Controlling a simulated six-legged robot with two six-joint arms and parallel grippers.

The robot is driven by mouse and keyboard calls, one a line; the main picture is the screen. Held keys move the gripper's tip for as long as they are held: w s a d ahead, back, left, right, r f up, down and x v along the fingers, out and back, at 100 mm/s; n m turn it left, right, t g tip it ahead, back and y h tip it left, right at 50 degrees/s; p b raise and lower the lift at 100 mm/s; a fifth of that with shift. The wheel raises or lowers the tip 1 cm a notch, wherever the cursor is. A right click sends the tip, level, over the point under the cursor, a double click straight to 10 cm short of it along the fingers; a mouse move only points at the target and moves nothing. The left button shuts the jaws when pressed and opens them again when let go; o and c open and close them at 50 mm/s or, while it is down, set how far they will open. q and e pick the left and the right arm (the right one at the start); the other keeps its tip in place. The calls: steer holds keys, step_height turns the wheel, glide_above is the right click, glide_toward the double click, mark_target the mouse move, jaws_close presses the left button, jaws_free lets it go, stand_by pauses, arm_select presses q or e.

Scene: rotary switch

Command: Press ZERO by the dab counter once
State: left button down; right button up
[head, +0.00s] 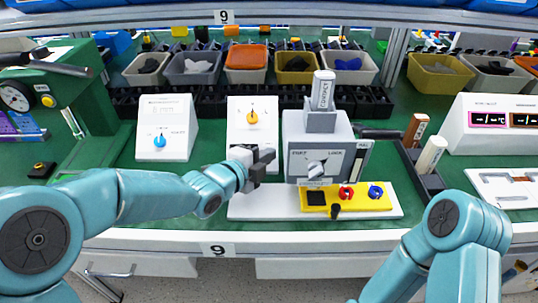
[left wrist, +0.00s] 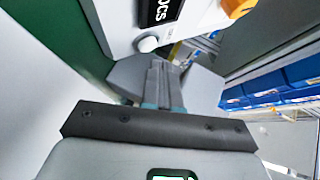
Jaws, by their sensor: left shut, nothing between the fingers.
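A white box with an orange knob (head: 252,117) stands left of centre on the bench. In the left wrist view its face shows a black display (left wrist: 160,12) with white characters and a round pale button (left wrist: 148,44) below it. No ZERO label is readable, so I cannot tell for sure that this is the ZERO button. My left gripper (head: 265,159) is shut and empty in front of the lower part of this box and covers it in the head view. In the left wrist view its fingertips (left wrist: 159,68) are close below the button; contact cannot be told. My right gripper is out of view.
A grey lever unit (head: 315,140) stands just right of my left gripper. A yellow plate (head: 330,208) with red and blue knobs lies on the white board in front. A blue-knob box (head: 165,115) stands left. Bins line the back.

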arm_select(q)
steer(key=s+r, duration=0.3)
steer(key=shift+s+r, duration=0.15)
steer(key=shift+r, duration=0.25)
stand_by(0.7)
